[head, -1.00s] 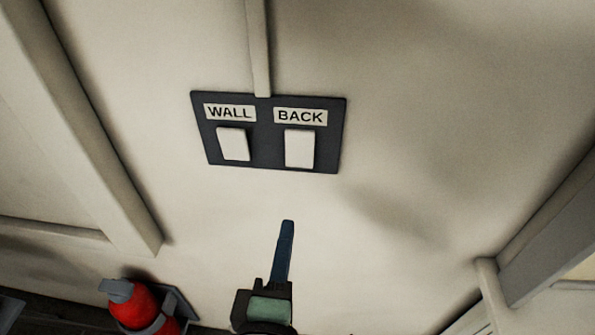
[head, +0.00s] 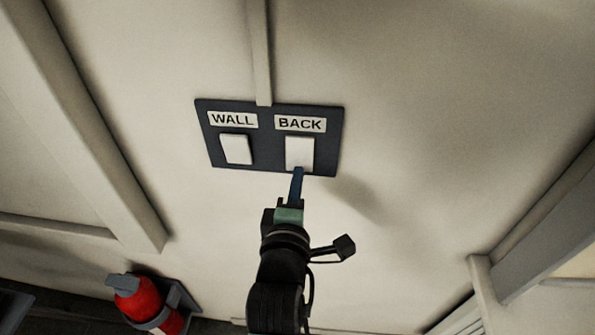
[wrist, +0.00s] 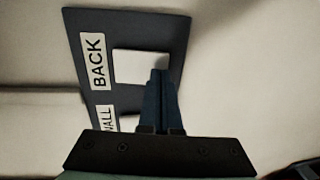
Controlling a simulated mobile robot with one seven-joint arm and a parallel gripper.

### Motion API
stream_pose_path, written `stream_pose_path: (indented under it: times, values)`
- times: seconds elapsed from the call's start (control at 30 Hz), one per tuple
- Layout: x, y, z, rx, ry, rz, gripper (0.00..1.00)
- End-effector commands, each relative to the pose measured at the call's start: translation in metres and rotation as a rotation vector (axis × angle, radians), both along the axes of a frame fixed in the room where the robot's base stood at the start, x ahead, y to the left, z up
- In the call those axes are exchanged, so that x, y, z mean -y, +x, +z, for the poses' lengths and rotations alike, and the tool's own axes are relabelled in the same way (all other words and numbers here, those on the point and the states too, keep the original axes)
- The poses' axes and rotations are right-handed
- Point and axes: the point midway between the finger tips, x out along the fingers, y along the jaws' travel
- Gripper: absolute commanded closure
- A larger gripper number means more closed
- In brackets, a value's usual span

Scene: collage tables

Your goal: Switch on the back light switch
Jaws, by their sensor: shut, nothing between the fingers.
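A dark switch plate (head: 268,144) is fixed to the wall, with two white rocker switches under the labels WALL and BACK. The back switch (head: 300,151) is on the right and the wall switch (head: 236,149) on the left. My gripper (head: 298,171) is shut and empty, with its blue fingertips at the lower edge of the back switch. In the wrist view the fingertips (wrist: 161,73) overlap the edge of the back switch (wrist: 138,66). I cannot tell whether they touch it. The wall switch is partly hidden there by my gripper.
A conduit (head: 258,50) runs up the wall from the plate. A red fire extinguisher (head: 138,299) hangs in a bracket at the lower left. Wall beams stand at the left (head: 95,140) and right (head: 545,240). The wall around the plate is bare.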

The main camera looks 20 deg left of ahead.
Motion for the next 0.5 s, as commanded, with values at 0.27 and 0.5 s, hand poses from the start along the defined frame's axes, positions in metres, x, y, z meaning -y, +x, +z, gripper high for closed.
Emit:
stream_pose_path:
  times: [0.27,0.5]
  values:
    - [-0.0023,0.0073,-0.0011,0.000,0.000,0.000,1.00]
    - [-0.0023,0.0070,-0.0013,0.001,0.000,0.000,1.00]
